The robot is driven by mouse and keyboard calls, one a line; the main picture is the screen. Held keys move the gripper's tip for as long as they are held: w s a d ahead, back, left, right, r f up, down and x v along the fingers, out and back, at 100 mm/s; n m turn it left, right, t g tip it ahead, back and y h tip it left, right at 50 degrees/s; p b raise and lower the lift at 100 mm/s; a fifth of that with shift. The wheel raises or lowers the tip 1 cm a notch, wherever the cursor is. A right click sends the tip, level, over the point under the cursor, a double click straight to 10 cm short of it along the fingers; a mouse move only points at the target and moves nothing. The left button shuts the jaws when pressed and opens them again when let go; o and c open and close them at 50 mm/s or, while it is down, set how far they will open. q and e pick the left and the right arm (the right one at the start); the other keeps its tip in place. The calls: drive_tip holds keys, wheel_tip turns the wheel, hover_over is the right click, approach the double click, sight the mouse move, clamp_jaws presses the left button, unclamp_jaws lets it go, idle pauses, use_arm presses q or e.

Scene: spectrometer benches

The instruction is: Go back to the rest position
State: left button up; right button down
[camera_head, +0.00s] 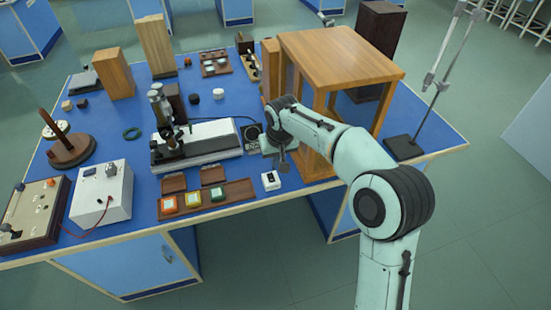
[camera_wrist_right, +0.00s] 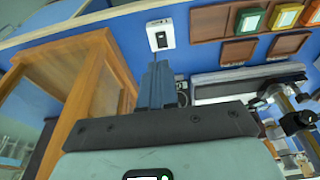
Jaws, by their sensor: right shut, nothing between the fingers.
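My right gripper (camera_head: 281,163) comes in from the right over the blue bench (camera_head: 255,203). It hangs beside the left legs of the wooden stand, with its fingers pointing down. In the right wrist view its fingers (camera_wrist_right: 156,85) are together with nothing between them. A small white switch box (camera_head: 271,181) lies on the bench just in front of the fingers; it also shows beyond the fingertips in the right wrist view (camera_wrist_right: 160,36). I see a gap between fingers and box in the head view. My left gripper is not in view.
The wooden stand (camera_head: 340,55) is close to my right forearm. A spectrometer on a white base (camera_head: 200,142) stands left of the gripper. A wooden rack with coloured blocks (camera_head: 235,189) lies in front. A metal rod stand (camera_head: 403,147) is at the right. Floor is clear at the lower right.

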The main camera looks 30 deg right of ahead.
idle(0.3)
drive_tip(key=s+a+f+g+y, duration=0.1)
drive_tip(key=s+a+f, duration=0.2)
drive_tip(key=f, duration=0.6)
drive_tip(key=s+a+f+y, duration=0.1)
drive_tip(key=s+a+f, duration=0.2)
drive_tip(key=f, duration=0.6)
drive_tip(key=s+a+f+g+y, duration=0.1)
drive_tip(key=s+a+f, duration=0.2)
drive_tip(key=f, duration=0.6)
drive_tip(key=s+a+f, duration=0.2)
drive_tip(key=s+f, duration=0.2)
drive_tip(key=s, duration=0.4)
drive_tip(key=s+a+f+m+g, duration=0.1)
drive_tip(key=s+a+f, duration=0.2)
drive_tip(key=s, duration=0.5)
drive_tip(key=s+a+f+y, duration=0.1)
drive_tip(key=s+a+f, duration=0.2)
drive_tip(key=s+f, duration=0.2)
drive_tip(key=s, duration=0.3)
drive_tip(key=shift+s+g, duration=0.15)
drive_tip(key=shift+g, duration=0.25)
